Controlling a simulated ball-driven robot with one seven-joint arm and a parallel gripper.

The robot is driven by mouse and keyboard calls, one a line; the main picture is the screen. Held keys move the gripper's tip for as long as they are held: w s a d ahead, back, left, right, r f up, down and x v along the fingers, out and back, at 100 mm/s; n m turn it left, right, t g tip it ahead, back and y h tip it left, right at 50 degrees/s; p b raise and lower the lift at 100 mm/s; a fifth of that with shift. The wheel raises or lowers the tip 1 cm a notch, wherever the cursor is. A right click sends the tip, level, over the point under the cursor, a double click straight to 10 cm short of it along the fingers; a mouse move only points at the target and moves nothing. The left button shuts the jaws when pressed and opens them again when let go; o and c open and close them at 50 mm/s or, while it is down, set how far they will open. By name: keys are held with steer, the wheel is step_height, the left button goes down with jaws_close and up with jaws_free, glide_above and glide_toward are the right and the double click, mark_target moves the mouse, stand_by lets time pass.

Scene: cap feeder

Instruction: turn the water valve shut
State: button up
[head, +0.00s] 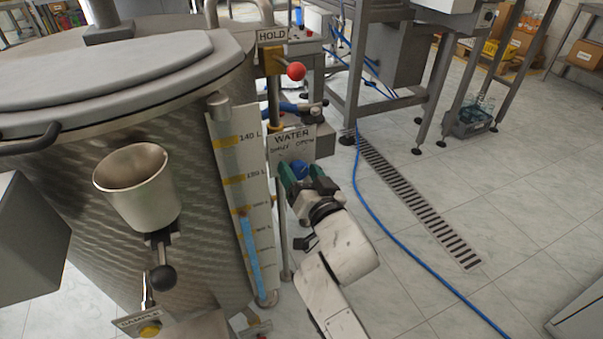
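The sign marked WATER, SHUT, OPEN (292,142) hangs on the pipework right of the big steel tank. A blue part (300,168), seemingly the water valve's handle, shows just below the sign. Most of it is hidden by my gripper. My gripper (301,175) reaches up from the lower right, with its green-padded fingers on either side of the blue part. The fingers stand apart. I cannot tell whether they touch the blue part or how the handle is turned.
The steel tank (205,190) with a level gauge (248,215) fills the left. A red knob (296,71) and a HOLD sign (271,36) sit above the WATER sign. A blue hose (395,245) and a drain grate (415,205) cross the floor on the right.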

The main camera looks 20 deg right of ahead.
steer(key=c, duration=0.9)
steer(key=n+p, duration=0.1)
steer(key=n, duration=0.3)
steer(key=n+p, duration=0.1)
steer(key=n, duration=0.3)
steer(key=shift+a+n+p, duration=0.1)
steer(key=shift+n+p, duration=0.2)
steer(key=shift+p, duration=0.05)
steer(key=n+p, duration=0.1)
steer(key=n, duration=0.3)
steer(key=shift+a+n, duration=0.15)
steer(key=shift+n, duration=0.15)
steer(key=n+p, duration=0.1)
steer(key=n, duration=0.3)
steer(key=shift+f, duration=0.15)
steer(key=o, duration=1.1)
steer(key=shift+c, duration=0.2)
